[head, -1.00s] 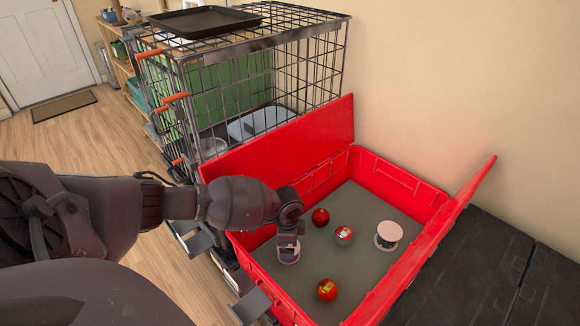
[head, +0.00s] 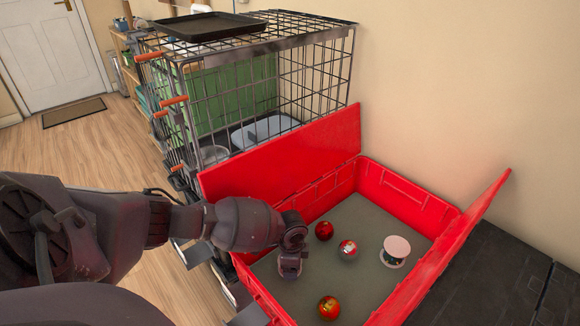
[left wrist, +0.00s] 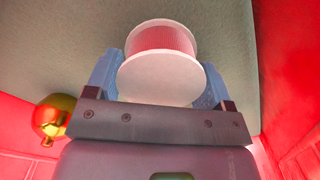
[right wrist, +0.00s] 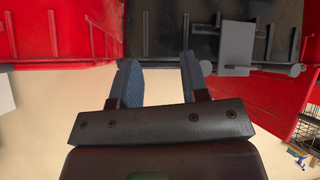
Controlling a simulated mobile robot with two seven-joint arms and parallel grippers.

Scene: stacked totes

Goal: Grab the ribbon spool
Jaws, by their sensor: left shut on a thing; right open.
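A ribbon spool (left wrist: 160,72) with white flanges and pink ribbon sits between the blue fingers of my left gripper (left wrist: 158,85) in the left wrist view. My left gripper is shut on it. In the head view my left gripper (head: 289,268) points down inside the red tote (head: 410,197), near its left side, and hides its spool. A second spool (head: 395,252), pale-topped, stands on the tote floor to the right. My right gripper (right wrist: 157,80) is open and empty in the right wrist view; the head view does not show it.
The tote's lid flaps stand open. A wire cage (head: 315,70) with a dark tray (head: 208,25) stands behind.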

